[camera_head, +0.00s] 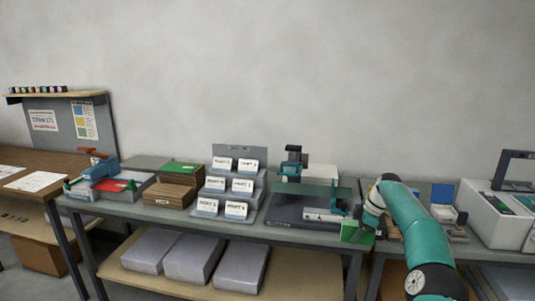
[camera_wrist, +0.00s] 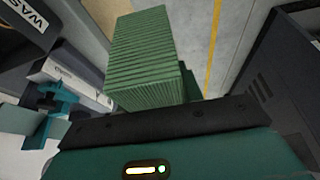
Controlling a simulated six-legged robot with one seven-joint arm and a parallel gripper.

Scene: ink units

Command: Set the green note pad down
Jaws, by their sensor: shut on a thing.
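The green note pad (camera_head: 355,234) shows in the head view at the front edge of the bench, below my gripper (camera_head: 363,222). In the wrist view the pad (camera_wrist: 150,58) is a thick block of ridged green sheets, rising beyond the dark edge of my gripper. My gripper is shut on the pad. The pad's lower part is hidden behind the gripper in the wrist view. Floor shows beyond the pad there. I cannot tell whether the pad touches the bench.
A dark flat machine with a teal clamp (camera_head: 310,209) stands just left of the pad. A grey tiered card rack (camera_head: 232,186) and brown stacks (camera_head: 170,198) are farther left. A white box-like machine (camera_head: 490,215) is at right. Grey packs lie on the shelf below.

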